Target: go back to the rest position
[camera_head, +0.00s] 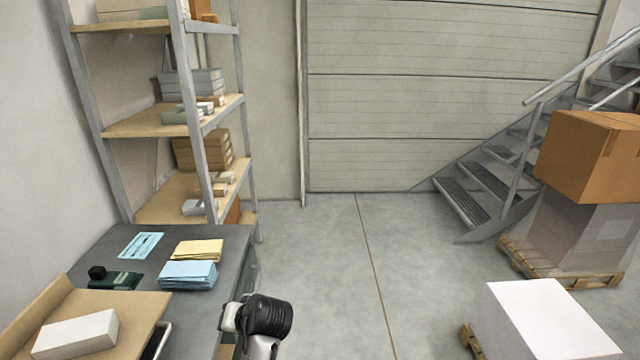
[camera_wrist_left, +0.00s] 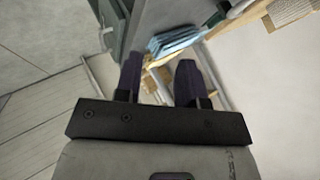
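My left gripper (camera_wrist_left: 158,72) shows in the left wrist view, with its two dark fingers apart and nothing between them. In the head view, a black and white part of my arm (camera_head: 262,318) shows at the bottom, beside the right edge of the grey table (camera_head: 215,290). I cannot make out the left gripper's fingers there. My right gripper is in neither view.
Blue cloths (camera_head: 188,275), yellow cloths (camera_head: 197,250) and a tan tray (camera_head: 140,305) with a white box (camera_head: 76,334) lie on the table. A shelf rack (camera_head: 170,125) stands behind it. Boxes on pallets (camera_head: 535,318) are at right. The middle floor is clear.

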